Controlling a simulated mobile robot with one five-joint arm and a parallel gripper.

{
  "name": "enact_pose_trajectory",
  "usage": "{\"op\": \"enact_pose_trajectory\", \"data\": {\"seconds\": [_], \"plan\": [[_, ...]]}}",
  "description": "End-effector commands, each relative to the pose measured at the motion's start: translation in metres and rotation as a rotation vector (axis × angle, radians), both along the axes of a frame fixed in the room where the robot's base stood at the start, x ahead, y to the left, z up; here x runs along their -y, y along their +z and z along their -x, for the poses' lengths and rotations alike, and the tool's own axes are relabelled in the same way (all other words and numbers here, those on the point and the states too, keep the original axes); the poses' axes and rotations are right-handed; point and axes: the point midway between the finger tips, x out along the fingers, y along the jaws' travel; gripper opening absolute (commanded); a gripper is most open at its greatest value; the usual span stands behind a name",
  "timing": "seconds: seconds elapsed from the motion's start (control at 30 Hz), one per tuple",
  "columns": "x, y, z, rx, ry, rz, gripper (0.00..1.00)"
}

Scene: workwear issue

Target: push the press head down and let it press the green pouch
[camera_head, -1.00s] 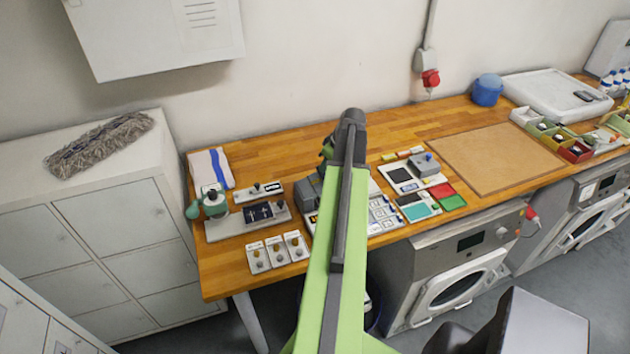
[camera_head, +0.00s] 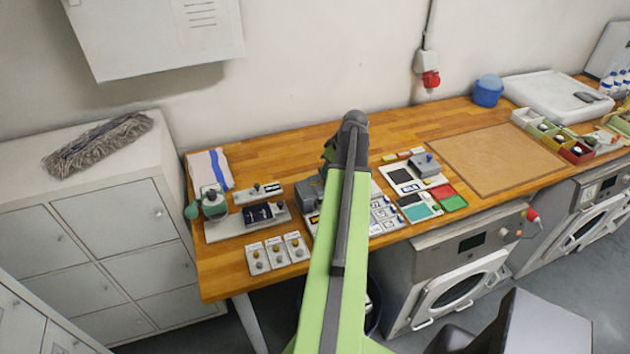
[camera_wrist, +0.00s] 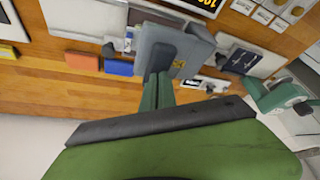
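A grey block-shaped unit (camera_head: 308,190), which looks like the press, stands on the wooden counter left of my arm. In the wrist view its grey block (camera_wrist: 182,48) carries a small yellow mark, and a yellow-lit display (camera_wrist: 195,4) shows beyond it. My gripper (camera_wrist: 158,78) reaches over this block, with a green finger and dark tip at or just above its near edge; I cannot tell if they touch. Only one finger shows clearly. In the head view my gripper (camera_head: 330,152) is mostly hidden behind my arm. I cannot make out a green pouch under the press.
A green-and-white machine (camera_head: 212,204) stands left, also in the wrist view (camera_wrist: 284,95). Several knobbed white units (camera_head: 276,254) sit at the front edge. Green and red squares (camera_head: 453,203) lie right of my arm. A bare brown board (camera_head: 495,158) lies farther right.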

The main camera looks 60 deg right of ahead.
Motion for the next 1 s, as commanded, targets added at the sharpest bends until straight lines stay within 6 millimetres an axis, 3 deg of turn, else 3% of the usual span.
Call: {"op": "enact_pose_trajectory", "data": {"seconds": [0.17, 1.0], "plan": [[0.000, 0.005, 0.000, -0.001, 0.000, 0.000, 0.00], [0.001, 0.074, 0.001, -0.001, -0.001, 0.000, 0.00]]}}
